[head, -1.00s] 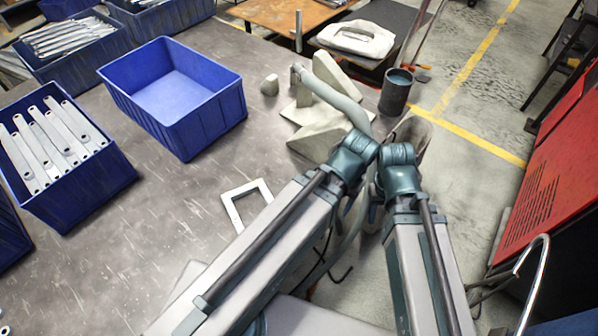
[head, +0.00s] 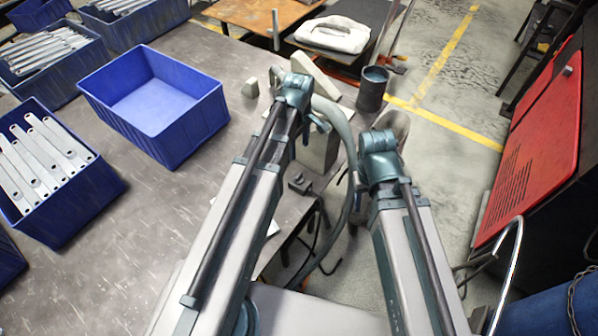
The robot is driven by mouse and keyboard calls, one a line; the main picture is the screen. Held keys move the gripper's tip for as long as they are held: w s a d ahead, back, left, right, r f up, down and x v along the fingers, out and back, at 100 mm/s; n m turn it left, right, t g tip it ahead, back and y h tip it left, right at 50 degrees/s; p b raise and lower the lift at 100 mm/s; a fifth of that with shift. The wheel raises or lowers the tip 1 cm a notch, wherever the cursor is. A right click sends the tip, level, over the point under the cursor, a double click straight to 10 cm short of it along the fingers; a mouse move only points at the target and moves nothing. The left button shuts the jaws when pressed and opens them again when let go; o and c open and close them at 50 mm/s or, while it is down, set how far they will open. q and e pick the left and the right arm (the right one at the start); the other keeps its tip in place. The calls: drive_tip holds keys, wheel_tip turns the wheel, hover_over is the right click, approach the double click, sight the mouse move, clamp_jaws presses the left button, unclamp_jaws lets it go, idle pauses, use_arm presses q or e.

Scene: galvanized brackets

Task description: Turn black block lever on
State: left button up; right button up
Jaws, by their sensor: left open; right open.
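A small dark block (head: 299,184) with a raised part on top sits at the table's right edge, between my two arms in the head view. It may be the black block with the lever; it is too small to tell the lever's position. My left arm reaches up past its left side, and my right arm stands to its right. The jaws of both grippers are hidden behind my arm links, so I cannot see them touching anything.
An empty blue bin (head: 182,138) and a blue bin of metal brackets (head: 88,192) stand on the grey table (head: 150,230). A pale clamp-like fixture (head: 318,150) and a dark cup (head: 372,90) are beyond my arms. A red panel (head: 525,165) stands at right.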

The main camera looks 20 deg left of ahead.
sight(299, 175)
use_arm(q)
wheel_tip(299, 175, down, 14)
drive_tip(key=b, duration=1.3)
drive_tip(key=shift+b, duration=0.35)
drive_tip(key=shift+r, duration=0.1)
clamp_jaws()
